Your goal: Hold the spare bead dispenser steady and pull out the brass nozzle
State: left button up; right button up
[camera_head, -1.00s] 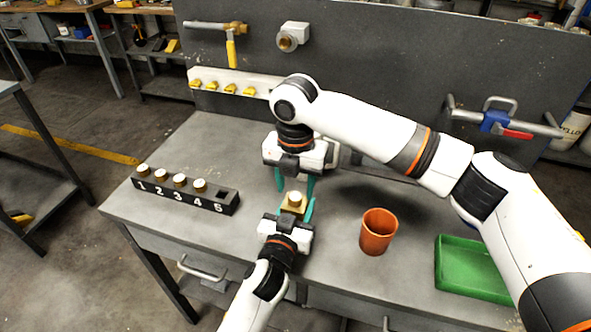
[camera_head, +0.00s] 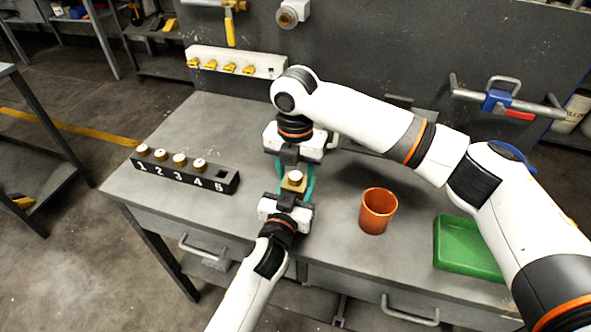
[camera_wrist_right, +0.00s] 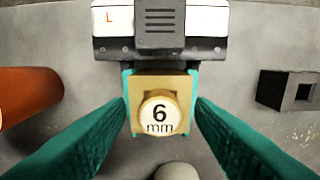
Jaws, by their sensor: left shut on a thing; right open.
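A tan, brass-coloured block (camera_head: 285,186), which I take for the dispenser, is held between the teal fingers of my left gripper (camera_head: 288,190). The nozzle (camera_head: 295,176) on it has a pale round top with a brass rim; in the right wrist view its top (camera_wrist_right: 160,114) reads "6 mm". My right gripper (camera_head: 297,170) is above and behind the block and points down. In the right wrist view its open fingers (camera_wrist_right: 160,120) stand to either side of the nozzle with gaps. My left gripper's body, marked "L", shows behind the block there.
A black rack (camera_head: 185,176) numbered 1 to 5 holds several pale-topped nozzles; slot 5 looks empty. An orange cup (camera_head: 377,211) and a green tray (camera_head: 466,249) stand to the right. A grey panel with fittings rises behind. The bench between rack and grippers is clear.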

jog(key=c, duration=0.9)
jog(key=shift+c, duration=0.2)
jog(key=shift+r, duration=0.7)
jog(key=shift+r, duration=2.65)
pick_arm(q)
jog(key=o, duration=1.5)
jog(key=shift+s, duration=0.1)
